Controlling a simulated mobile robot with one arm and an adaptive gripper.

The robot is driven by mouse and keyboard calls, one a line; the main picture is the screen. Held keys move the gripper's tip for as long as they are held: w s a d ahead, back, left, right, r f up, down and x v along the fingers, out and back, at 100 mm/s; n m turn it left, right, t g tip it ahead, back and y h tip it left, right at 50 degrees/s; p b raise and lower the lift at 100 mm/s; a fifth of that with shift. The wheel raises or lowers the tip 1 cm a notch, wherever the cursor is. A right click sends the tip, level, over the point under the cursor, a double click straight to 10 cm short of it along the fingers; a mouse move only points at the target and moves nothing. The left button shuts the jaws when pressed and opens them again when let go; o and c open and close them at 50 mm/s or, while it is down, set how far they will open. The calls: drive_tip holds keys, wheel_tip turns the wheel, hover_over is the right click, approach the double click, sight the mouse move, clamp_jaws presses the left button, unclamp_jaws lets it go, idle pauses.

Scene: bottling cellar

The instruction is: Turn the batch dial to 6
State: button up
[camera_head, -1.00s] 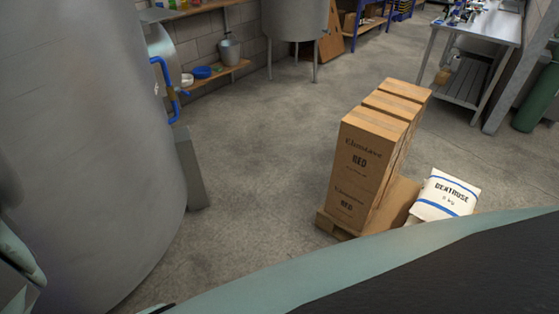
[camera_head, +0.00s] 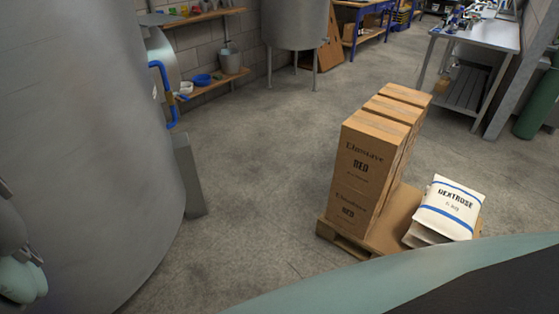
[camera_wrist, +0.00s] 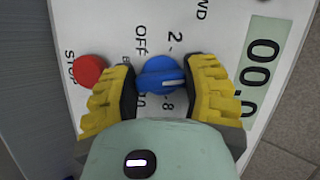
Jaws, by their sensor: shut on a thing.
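The batch dial (camera_wrist: 158,76) is a blue knob on a white panel in the wrist view. A pale pointer line on it points to the right of the picture. The panel shows OFF and 2 above the dial and an 8 below it; other marks are hidden behind the fingers. My gripper (camera_wrist: 160,82) has its yellow padded fingers on either side of the dial, shut on it. The dial does not show in the head view.
A red STOP button (camera_wrist: 88,70) sits just left of the left finger. A display (camera_wrist: 262,70) is at right. In the head view, stacked cartons (camera_head: 368,165) and a dextrose sack (camera_head: 448,207) stand on a pallet (camera_head: 395,225). A large steel tank (camera_head: 85,130) fills the left.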

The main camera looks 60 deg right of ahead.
drive_tip(key=m, duration=0.2)
drive_tip(key=m+y, duration=0.1)
drive_tip(key=m, duration=0.1)
drive_tip(key=shift+w+d+m+y+p, duration=0.1)
drive_tip(key=shift+d+m+y+p, duration=0.05)
drive_tip(key=shift+m+y+p, duration=0.55)
drive_tip(key=shift+m+p, duration=0.05)
drive_tip(key=shift+m, duration=0.95)
drive_tip(key=o, duration=1.2)
drive_tip(key=v, duration=1.2)
